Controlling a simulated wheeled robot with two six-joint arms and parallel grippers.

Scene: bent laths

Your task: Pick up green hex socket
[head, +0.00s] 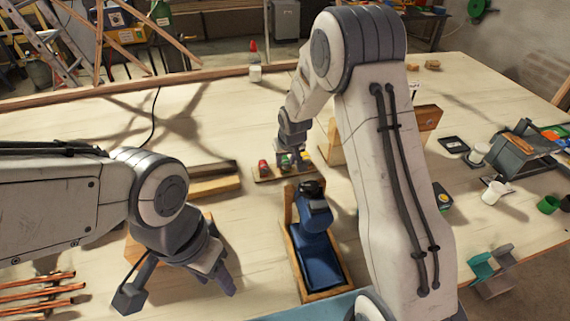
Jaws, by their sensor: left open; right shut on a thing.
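A small green socket (286,160) shows at the tips of my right gripper (292,158), over a small wooden board (262,178) in the middle of the bench. The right gripper is shut on it; the fingers partly hide it, and I cannot tell whether it is clear of the board. A red socket (263,167) stands on the board just left of the gripper. My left gripper (222,281) is open and empty over the front left of the bench, well apart from the board.
A blue tool in a wooden cradle (321,262) stands in front of the board. Wooden blocks (214,185) lie to its left, copper rods (38,290) at front left. A grey bin (520,152), cups and black trays crowd the right. The back left bench is mostly clear.

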